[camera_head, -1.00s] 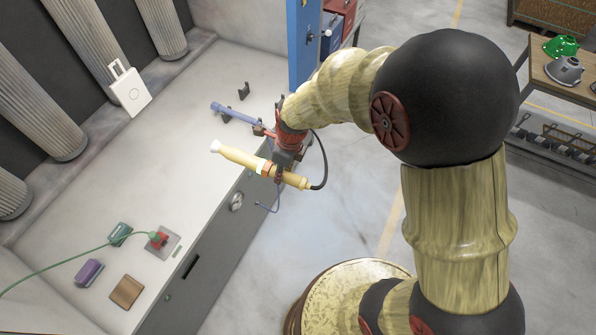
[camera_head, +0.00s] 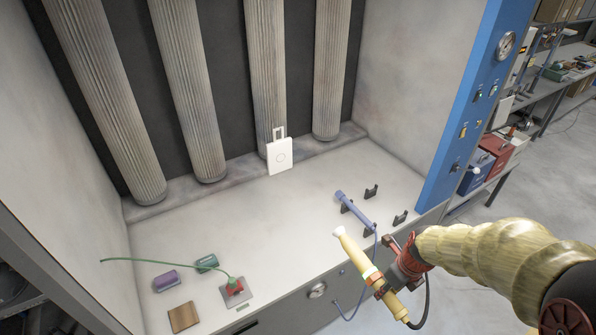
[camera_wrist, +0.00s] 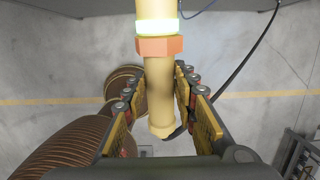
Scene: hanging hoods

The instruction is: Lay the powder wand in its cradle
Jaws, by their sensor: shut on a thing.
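My gripper (camera_head: 384,284) is shut on a cream-yellow wand (camera_head: 352,254) with a pale tip and a glowing band. A dark cable trails from its rear end. In the head view the wand slants across the bench's front edge, tip toward the hood. In the wrist view the wand (camera_wrist: 158,95) runs between the two fingers (camera_wrist: 160,110), with an orange collar above them. An empty pair of dark hooks, a cradle (camera_head: 400,217), stands on the bench at right; its other hook is farther back. A blue wand (camera_head: 354,209) rests in a similar pair beside it.
A white plate with a handle (camera_head: 279,157) stands at the back by grey ribbed columns. A blue post (camera_head: 462,110) rises at right. The bench middle is clear.

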